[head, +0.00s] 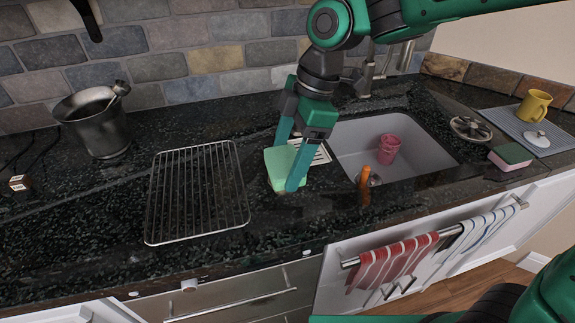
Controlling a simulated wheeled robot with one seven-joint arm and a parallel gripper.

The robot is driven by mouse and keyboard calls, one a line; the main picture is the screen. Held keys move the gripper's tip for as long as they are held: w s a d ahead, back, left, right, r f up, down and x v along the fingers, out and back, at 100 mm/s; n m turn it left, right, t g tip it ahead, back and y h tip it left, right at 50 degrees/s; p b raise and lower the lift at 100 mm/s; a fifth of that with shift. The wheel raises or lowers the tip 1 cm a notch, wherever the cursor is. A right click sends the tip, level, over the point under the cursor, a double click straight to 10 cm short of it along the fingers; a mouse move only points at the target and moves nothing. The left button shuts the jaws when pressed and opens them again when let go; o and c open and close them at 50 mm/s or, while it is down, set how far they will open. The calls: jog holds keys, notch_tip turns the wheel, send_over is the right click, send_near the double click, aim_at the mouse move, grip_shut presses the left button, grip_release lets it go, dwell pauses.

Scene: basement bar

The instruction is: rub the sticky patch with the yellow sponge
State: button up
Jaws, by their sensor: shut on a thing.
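My gripper (286,167) reaches down to the dark speckled counter, left of the sink. It is shut on a sponge (277,158) with a pale green top; one finger is in front and the other is behind it. The sponge sits at or just above the counter; I cannot tell if it touches. Little of its lower side shows, so its yellow body is hard to make out. I cannot make out the sticky patch on the dark counter; it may be hidden under the sponge or gripper.
A wire rack (197,192) lies left of the sponge. A white slotted piece (321,154) lies close to its right. The sink (416,136) holds a pink cup (388,149). A pink-and-green sponge (511,157) and yellow mug (534,106) are at right. A metal bucket (96,125) stands left.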

jog(key=shift+r, duration=0.9)
jog(key=shift+d, duration=0.1)
